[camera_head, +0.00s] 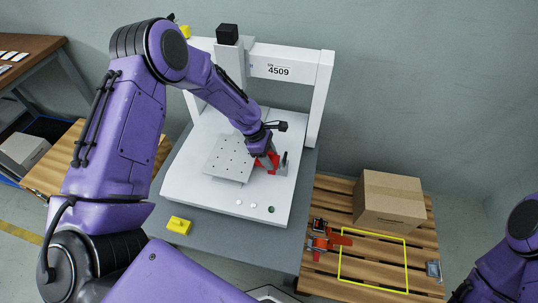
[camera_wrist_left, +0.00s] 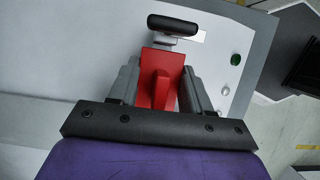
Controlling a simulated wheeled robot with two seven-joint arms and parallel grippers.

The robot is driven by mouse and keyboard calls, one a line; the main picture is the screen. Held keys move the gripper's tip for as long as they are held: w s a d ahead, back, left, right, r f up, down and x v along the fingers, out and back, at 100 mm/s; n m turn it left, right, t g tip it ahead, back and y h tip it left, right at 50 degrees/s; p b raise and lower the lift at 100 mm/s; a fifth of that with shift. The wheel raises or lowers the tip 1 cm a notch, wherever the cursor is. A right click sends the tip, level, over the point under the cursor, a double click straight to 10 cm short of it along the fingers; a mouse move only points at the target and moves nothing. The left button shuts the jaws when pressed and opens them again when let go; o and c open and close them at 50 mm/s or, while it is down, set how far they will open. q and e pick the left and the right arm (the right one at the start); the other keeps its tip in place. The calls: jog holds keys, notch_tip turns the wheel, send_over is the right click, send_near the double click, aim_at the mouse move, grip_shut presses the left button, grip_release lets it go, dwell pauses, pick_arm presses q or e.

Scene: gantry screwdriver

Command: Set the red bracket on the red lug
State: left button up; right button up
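My left gripper (camera_head: 268,160) is low over the right part of the white gantry base. In the left wrist view its grey fingers (camera_wrist_left: 160,92) close in on both sides of a red bracket (camera_wrist_left: 161,78), a block with a raised rib. The same red piece (camera_head: 265,162) shows partly behind the gripper in the head view, beside a grey fitting with a black handle (camera_head: 285,159). I cannot make out a separate red lug there; it may be hidden. My right gripper is out of view; only part of that arm shows at lower right.
Red and black parts (camera_head: 325,240) lie on the wooden pallet beside a yellow outline (camera_head: 373,262). A cardboard box (camera_head: 389,201) stands behind. A yellow piece (camera_head: 179,225) sits on the grey tabletop. The gantry frame (camera_head: 319,98) rises behind a perforated plate (camera_head: 229,158).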

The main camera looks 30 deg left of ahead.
pick_arm(q)
jog(key=o, duration=0.4)
jog(key=p+v, duration=0.1)
jog(key=v, duration=1.2)
jog(key=shift+d+r+p, duration=0.15)
jog(key=shift+p, duration=0.25)
